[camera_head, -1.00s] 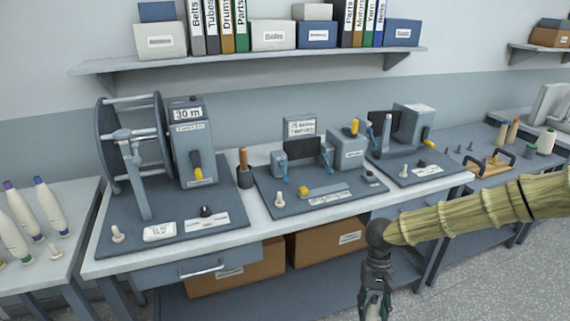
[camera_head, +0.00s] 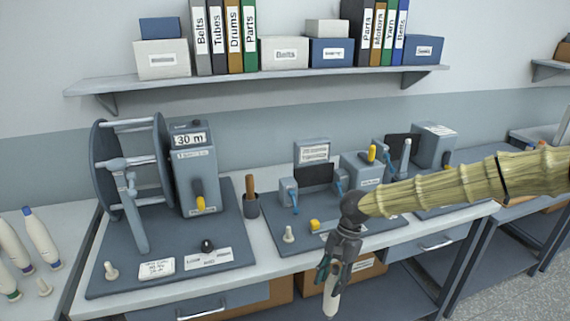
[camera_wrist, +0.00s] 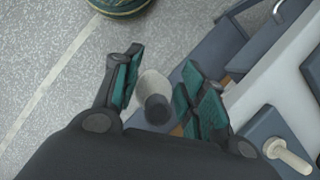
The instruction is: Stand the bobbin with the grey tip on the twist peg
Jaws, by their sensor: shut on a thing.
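My gripper (camera_head: 332,275) is shut on a pale bobbin (camera_head: 331,304), which hangs below it in front of the bench. In the wrist view the bobbin (camera_wrist: 152,84) sits between the green finger pads (camera_wrist: 163,88), its dark grey end towards the camera. A cream peg (camera_head: 289,234) stands at the front left of the middle station, left of and above my gripper. A cream peg also shows at the lower right of the wrist view (camera_wrist: 287,153). Another peg (camera_head: 111,271) stands on the reel station. I cannot read which peg is the twist one; my arm hides part of the right station.
The reel station (camera_head: 205,255) fills the bench's left part. A dark cup with a brown stick (camera_head: 251,205) stands between the stations. Several bobbins (camera_head: 41,238) stand on the left table. A shelf (camera_head: 250,80) runs above. Cardboard boxes (camera_head: 360,270) lie under the bench.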

